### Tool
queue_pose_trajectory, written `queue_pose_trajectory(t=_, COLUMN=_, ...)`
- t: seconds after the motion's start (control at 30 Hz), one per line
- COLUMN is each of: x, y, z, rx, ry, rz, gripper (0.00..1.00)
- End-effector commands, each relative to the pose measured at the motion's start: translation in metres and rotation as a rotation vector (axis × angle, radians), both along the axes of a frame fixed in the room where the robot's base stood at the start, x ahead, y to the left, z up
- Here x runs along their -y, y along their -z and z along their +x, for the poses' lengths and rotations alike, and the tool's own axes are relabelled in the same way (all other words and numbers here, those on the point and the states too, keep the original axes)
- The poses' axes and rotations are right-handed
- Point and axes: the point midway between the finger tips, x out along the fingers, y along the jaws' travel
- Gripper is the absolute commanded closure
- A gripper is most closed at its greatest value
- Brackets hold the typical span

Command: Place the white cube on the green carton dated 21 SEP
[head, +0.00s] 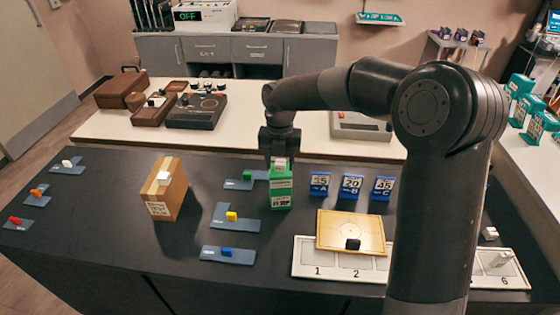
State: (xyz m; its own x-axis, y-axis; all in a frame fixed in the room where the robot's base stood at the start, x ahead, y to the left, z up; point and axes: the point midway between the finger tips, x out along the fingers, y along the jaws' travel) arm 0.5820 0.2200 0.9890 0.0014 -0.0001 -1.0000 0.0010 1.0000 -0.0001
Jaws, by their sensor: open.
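The green carton (281,195) stands upright near the middle of the dark table, with a white label reading 21 SEP on its front. My gripper (280,158) points down directly over the carton's top and is open. A pale patch shows at the carton's top between the fingers; I cannot tell whether it is a cube or part of the carton. Small white blocks show elsewhere: one on a blue-grey mat (67,163) at far left and one at the right (490,233). A white piece (163,177) also shows at the top of the brown box.
The brown box (172,195) stands left of the carton. Blue number boxes (351,187) stand right of it. A tan board (333,225) with a black block overlaps a numbered white tray (305,270). Blue-grey mats hold coloured blocks. My arm hides part of the right side.

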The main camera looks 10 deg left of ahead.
Motion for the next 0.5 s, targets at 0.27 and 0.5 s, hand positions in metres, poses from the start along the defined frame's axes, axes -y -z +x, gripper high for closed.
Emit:
queue_pose_trajectory(t=0.27, x=0.0, y=-0.023, z=0.001, rx=0.003, ry=0.001, rz=0.002, gripper=0.52)
queue_pose_trajectory(t=0.5, x=0.0, y=-0.076, z=0.001, rx=0.004, ry=0.0, rz=0.001, gripper=0.52)
